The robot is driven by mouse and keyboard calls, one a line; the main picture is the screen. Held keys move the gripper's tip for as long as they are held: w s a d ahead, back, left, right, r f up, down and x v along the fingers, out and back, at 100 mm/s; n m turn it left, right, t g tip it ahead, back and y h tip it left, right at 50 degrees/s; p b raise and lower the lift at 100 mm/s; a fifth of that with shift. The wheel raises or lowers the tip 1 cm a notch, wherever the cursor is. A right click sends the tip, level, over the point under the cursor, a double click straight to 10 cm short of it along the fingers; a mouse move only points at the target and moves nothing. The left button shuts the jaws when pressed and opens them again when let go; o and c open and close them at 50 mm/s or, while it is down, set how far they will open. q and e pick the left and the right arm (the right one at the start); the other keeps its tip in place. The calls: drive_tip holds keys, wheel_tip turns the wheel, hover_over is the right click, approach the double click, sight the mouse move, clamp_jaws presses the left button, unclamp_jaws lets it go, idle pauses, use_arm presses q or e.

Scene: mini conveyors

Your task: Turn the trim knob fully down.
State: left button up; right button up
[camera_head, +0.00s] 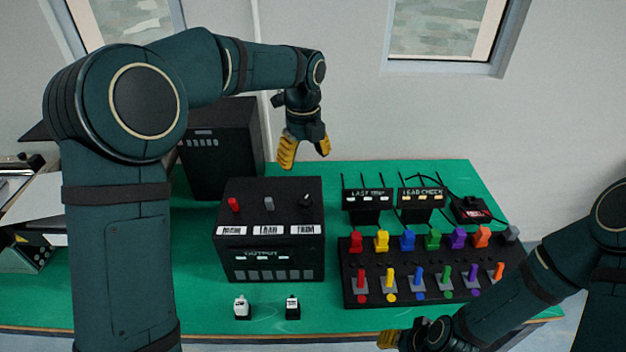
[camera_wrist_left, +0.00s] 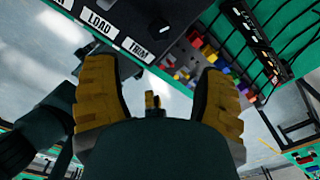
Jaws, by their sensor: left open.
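The trim knob (camera_head: 306,199) is a small black round knob with a light mark, on top of the black control box (camera_head: 270,235), above the white TRIM label (camera_head: 305,230). In the left wrist view the knob (camera_wrist_left: 160,22) shows near the top centre, beside the TRIM label (camera_wrist_left: 137,49). My left gripper (camera_head: 304,150) hangs behind and above the box, apart from the knob, with yellow fingers spread and empty; its fingers (camera_wrist_left: 158,95) also show wide apart in the wrist view. My right gripper (camera_head: 388,340) shows only partly at the bottom edge, and its opening is unclear.
A red and a grey switch (camera_head: 268,203) stand left of the knob on the box. A panel of coloured levers (camera_head: 425,270) stands on the right, with small displays (camera_head: 367,195) behind it. A tall black box (camera_head: 220,150) stands at the back left. Two small items (camera_head: 242,307) lie in front.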

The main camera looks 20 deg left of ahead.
sight(305, 199)
use_arm(q)
wheel_tip(305, 199, down, 13)
drive_tip(key=shift+s+r+b, duration=0.1)
drive_tip(key=shift+s+b, duration=0.05)
drive_tip(key=shift+b, duration=0.45)
drive_tip(key=shift+c, duration=0.3)
drive_tip(key=c, duration=1.1)
